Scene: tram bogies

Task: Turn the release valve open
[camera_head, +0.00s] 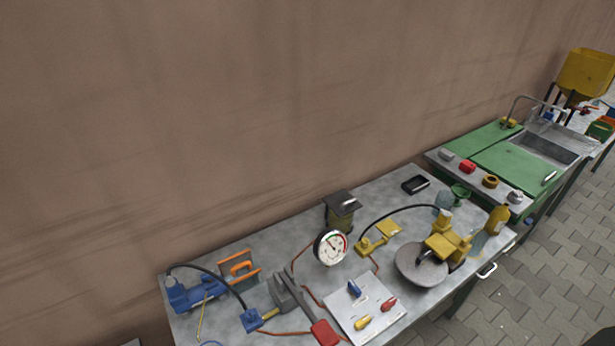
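A light panel (343,312) on the workbench carries a blue lever (354,288), a red lever (389,303) and a yellow lever (363,322). I cannot tell which of these, if any, is the release valve, or whether it is open. A round white gauge (330,247) stands behind the panel, with thin copper pipes running near it. Neither of my grippers is in view.
The grey workbench (295,236) stands along a brown wall. It holds a blue tool (195,292), an orange frame (239,267), a red block (325,333), and a yellow machine (445,240) by a round grey plate (420,265). A green sink unit (500,160) adjoins at right.

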